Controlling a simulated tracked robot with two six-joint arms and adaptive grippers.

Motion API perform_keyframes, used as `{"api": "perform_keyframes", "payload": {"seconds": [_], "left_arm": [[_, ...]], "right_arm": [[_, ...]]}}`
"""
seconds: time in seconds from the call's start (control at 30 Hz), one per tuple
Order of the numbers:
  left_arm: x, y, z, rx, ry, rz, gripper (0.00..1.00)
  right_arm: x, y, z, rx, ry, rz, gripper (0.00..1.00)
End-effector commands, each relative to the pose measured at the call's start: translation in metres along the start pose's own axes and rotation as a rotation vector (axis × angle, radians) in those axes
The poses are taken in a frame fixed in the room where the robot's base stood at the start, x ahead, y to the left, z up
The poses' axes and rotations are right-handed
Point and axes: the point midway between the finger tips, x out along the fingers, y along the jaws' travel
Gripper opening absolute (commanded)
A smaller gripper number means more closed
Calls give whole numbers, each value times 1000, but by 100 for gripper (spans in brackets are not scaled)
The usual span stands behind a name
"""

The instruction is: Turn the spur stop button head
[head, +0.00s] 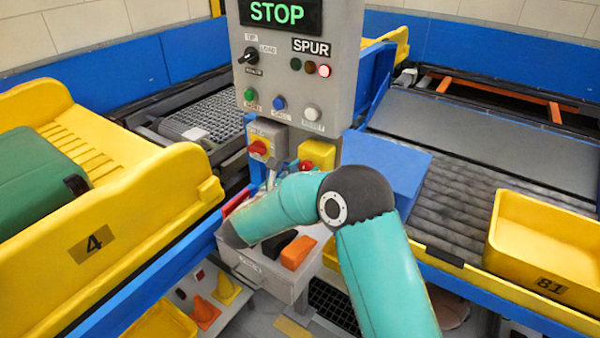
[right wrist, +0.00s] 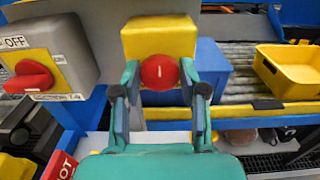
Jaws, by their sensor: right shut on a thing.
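The spur stop button is a round red head (right wrist: 159,72) with a short, upright white mark, on a yellow box (right wrist: 158,38). In the head view the yellow box (head: 318,153) hangs at the bottom of the grey SPUR panel (head: 335,100), with the red head (head: 305,165) partly showing. My right gripper (right wrist: 160,78) is shut on the red head, one finger on each side of it. In the head view my teal right arm hides most of that gripper. My left gripper is not in view.
A red rotary switch (right wrist: 30,76) on a yellow plate sits close left of the button. The panel display (head: 277,13) reads STOP and a red lamp (head: 324,71) is lit. A yellow tray (head: 545,262) stands on the right rollers.

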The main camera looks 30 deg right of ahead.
Motion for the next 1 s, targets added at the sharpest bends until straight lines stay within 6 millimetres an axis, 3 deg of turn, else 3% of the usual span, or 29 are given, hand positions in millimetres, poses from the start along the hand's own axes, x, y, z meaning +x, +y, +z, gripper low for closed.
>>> {"api": "perform_keyframes", "payload": {"seconds": [0.27, 0.7, 1.0], "left_arm": [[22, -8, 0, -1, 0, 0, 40], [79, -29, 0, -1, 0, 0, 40], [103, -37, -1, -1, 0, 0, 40]], "right_arm": [[4, -4, -4, 93, -3, -8, 8], [4, -6, -6, 415, -5, -12, 8], [4, -7, -3, 585, -6, -14, 8]]}}
